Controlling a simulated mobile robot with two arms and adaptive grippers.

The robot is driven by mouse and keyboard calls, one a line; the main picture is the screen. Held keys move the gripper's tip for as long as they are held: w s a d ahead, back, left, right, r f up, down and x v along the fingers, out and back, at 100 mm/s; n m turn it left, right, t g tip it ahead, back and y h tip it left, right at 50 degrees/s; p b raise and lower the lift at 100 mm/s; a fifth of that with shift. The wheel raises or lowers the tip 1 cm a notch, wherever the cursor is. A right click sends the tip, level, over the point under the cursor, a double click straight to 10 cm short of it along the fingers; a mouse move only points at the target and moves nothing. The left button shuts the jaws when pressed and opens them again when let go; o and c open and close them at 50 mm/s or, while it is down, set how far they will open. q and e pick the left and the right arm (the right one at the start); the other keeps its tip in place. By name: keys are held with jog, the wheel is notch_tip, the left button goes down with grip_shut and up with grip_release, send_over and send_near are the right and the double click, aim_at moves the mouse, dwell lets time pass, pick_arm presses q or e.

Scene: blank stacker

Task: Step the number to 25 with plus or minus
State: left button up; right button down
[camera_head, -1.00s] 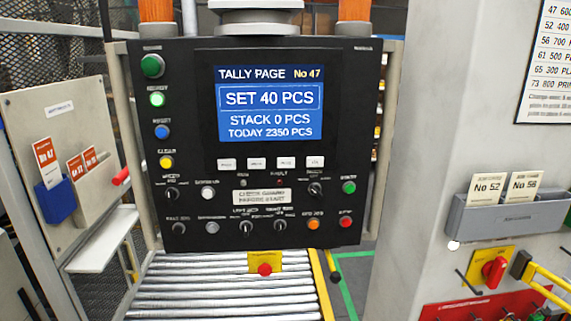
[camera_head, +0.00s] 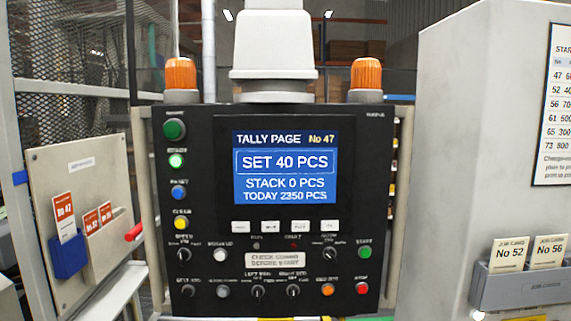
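A black control panel (camera_head: 210,220) stands upright in the middle of the head view. Its blue screen (camera_head: 286,167) reads "TALLY PAGE No 47", "SET 40 PCS", "STACK 0 PCS" and "TODAY 2350 PCS". A row of several small white keys sits below the screen, among them a left key (camera_head: 240,227) and a right key (camera_head: 322,226); their labels are too small to read. Round buttons, including a green one (camera_head: 364,252) and a red one (camera_head: 362,288), and black knobs sit lower down. Neither of my grippers shows.
A board with red-and-white cards and a blue holder (camera_head: 70,257) stands at left, with a red handle (camera_head: 134,231) beside the panel. At right, a grey cabinet (camera_head: 455,150) carries a card tray (camera_head: 520,290) with job cards 52 and 56. Orange lamps (camera_head: 180,75) top the panel.

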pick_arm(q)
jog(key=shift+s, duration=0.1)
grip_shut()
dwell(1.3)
